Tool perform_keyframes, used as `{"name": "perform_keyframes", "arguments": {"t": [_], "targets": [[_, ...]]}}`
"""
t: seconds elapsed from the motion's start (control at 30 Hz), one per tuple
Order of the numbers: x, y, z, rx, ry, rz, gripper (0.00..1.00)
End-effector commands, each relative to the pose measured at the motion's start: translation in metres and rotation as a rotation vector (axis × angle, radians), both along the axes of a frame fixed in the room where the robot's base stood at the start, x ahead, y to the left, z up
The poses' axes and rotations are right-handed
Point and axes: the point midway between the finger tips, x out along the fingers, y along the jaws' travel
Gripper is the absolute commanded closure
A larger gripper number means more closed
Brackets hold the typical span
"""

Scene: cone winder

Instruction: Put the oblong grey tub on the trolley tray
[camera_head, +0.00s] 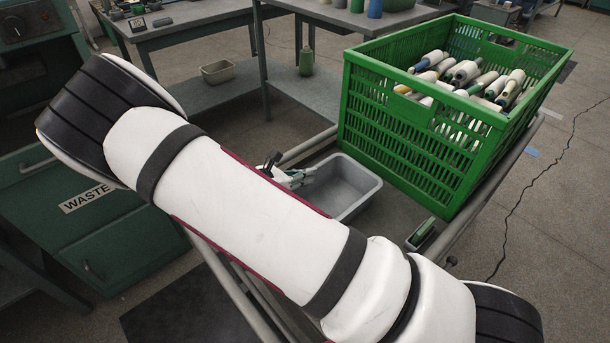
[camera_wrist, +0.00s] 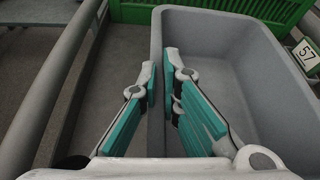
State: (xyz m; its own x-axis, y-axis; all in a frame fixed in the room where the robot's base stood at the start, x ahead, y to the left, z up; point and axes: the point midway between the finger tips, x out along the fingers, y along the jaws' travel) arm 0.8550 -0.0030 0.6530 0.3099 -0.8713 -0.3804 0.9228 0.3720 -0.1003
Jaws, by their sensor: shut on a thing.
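The oblong grey tub (camera_head: 357,172) is upright and empty, left of the green crate, partly hidden by my arm in the head view. It fills the right side of the wrist view (camera_wrist: 240,75). My gripper (camera_wrist: 160,85) is shut on the tub's left wall, with one finger outside and one inside. In the head view my gripper (camera_head: 287,178) shows just past my arm. The grey trolley tray (camera_head: 393,222) lies under the tub; I cannot tell whether the tub touches it.
A green crate (camera_head: 395,130) full of yarn cones stands on the trolley's right. A small grey holder (camera_head: 421,234) lies near the tub. A plate marked 57 (camera_wrist: 306,56) is right of the tub. Trolley rails (camera_wrist: 50,90) edge the tray. Benches stand behind.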

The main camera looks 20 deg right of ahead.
Motion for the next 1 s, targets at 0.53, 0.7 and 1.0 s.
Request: {"name": "perform_keyframes", "arguments": {"t": [0.53, 0.7, 1.0], "targets": [[0.000, 0.000, -0.002, 0.000, 0.000, 0.000, 0.74], [0.000, 0.001, 0.002, 0.001, -0.001, 0.001, 0.74], [-0.015, 0.047, 0.022, 0.003, -0.002, 0.003, 0.74]]}}
